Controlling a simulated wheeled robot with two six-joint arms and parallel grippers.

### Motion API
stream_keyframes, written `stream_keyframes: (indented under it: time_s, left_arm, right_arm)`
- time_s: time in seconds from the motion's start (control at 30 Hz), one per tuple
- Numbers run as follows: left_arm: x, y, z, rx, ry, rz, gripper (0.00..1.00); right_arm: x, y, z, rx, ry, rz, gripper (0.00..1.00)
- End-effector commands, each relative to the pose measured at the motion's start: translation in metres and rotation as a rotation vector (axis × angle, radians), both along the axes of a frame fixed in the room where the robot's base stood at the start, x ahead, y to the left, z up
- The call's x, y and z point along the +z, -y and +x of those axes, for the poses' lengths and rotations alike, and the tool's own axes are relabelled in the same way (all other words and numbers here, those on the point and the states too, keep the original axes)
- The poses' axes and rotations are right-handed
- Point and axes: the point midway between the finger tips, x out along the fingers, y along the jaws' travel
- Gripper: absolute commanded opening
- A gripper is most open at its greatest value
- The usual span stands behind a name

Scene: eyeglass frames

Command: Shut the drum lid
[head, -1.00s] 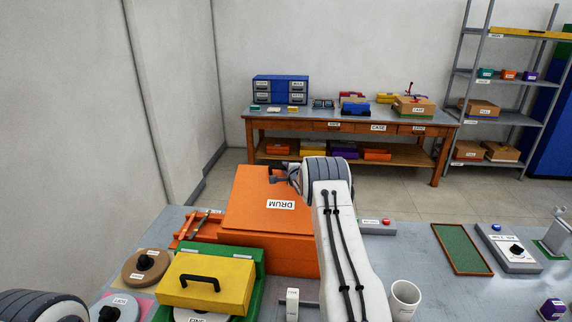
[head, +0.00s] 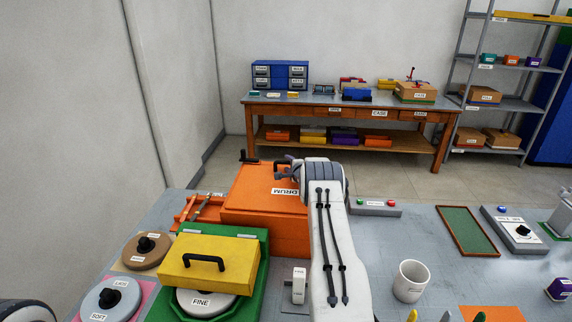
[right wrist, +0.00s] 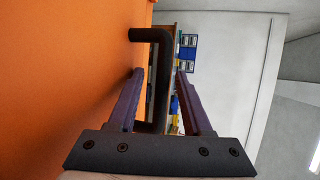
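The orange drum (head: 262,234) is a box on the bench, with its orange lid (head: 255,185) labelled DRUM on top. The lid looks nearly level in the head view; I cannot tell whether it is fully closed. A black bent handle (head: 249,157) sticks up at its far edge. My right gripper (head: 279,169) is over the far part of the lid, partly hidden by my arm. In the right wrist view, the handle (right wrist: 163,80) passes between the parted fingers of my right gripper (right wrist: 160,75), with a gap toward the right finger. My left gripper is out of view.
A yellow box lid with a black handle (head: 210,262) sits over a green case (head: 262,243) in front of the drum. Discs (head: 110,298), a white mug (head: 411,281) and a green tray (head: 468,230) stand around.

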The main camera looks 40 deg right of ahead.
Motion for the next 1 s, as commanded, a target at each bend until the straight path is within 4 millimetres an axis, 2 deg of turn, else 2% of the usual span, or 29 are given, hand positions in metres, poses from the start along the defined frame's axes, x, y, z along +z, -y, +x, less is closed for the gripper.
stream_keyframes:
  time_s: [0.37,1.0]
  left_arm:
    - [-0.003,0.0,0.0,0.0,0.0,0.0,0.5]
    - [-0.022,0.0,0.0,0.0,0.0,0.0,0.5]
  right_arm:
    - [0.005,-0.002,-0.009,-0.003,0.003,0.0,0.5]
    - [0.025,-0.033,-0.084,0.0,0.001,0.001,0.5]
